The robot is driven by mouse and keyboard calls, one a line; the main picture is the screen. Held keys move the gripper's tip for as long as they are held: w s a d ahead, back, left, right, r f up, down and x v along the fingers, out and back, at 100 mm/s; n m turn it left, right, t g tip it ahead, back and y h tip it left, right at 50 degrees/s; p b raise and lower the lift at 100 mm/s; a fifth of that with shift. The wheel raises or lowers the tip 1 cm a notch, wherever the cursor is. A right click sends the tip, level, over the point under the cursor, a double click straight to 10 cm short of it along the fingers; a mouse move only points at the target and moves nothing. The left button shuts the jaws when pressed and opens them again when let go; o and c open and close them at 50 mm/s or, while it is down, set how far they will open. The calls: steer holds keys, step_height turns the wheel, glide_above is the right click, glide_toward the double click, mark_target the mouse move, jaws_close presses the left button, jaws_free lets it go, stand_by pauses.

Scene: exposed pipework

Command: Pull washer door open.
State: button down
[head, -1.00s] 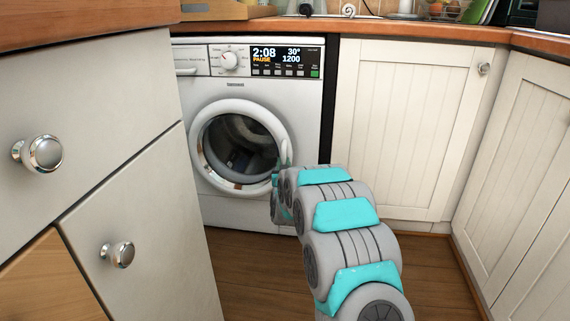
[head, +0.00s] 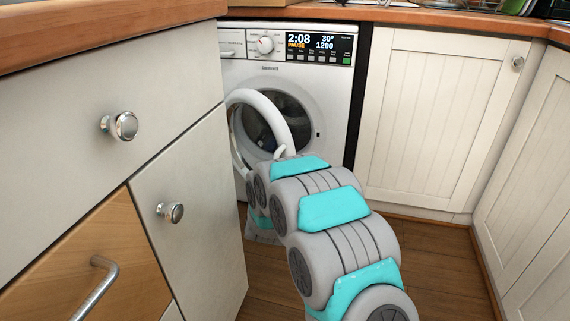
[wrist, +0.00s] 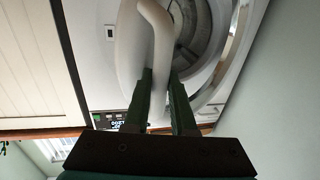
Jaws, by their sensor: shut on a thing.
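The white washer (head: 340,95) stands under the counter, its display reading 2:08 and PAUSE. Its round white door (head: 252,97) is swung partly out from the front, toward the left, and the dark drum opening shows behind it. My gripper (wrist: 160,78) is shut on the white door handle (wrist: 158,40), which passes between its two green fingers in the wrist view. In the head view the handle (head: 280,152) shows just above my arm, and my arm hides the fingers. My arm also covers the door's lower right part.
A drawer and cupboard unit (head: 190,185) with round metal knobs stands close on the left, its corner near the door's left edge. White cupboards (head: 440,115) stand on the right. Wooden floor (head: 440,255) is clear to the right of my arm.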

steer(key=shift+s+a+r, duration=0.1)
steer(key=shift+a+r, duration=0.05)
steer(key=shift+a, duration=0.25)
steer(key=c, duration=0.8)
jaws_free()
steer(key=shift+o, duration=0.2)
steer(key=s, duration=0.7)
steer(key=shift+s+a, duration=0.4)
steer(key=shift+a, duration=0.05)
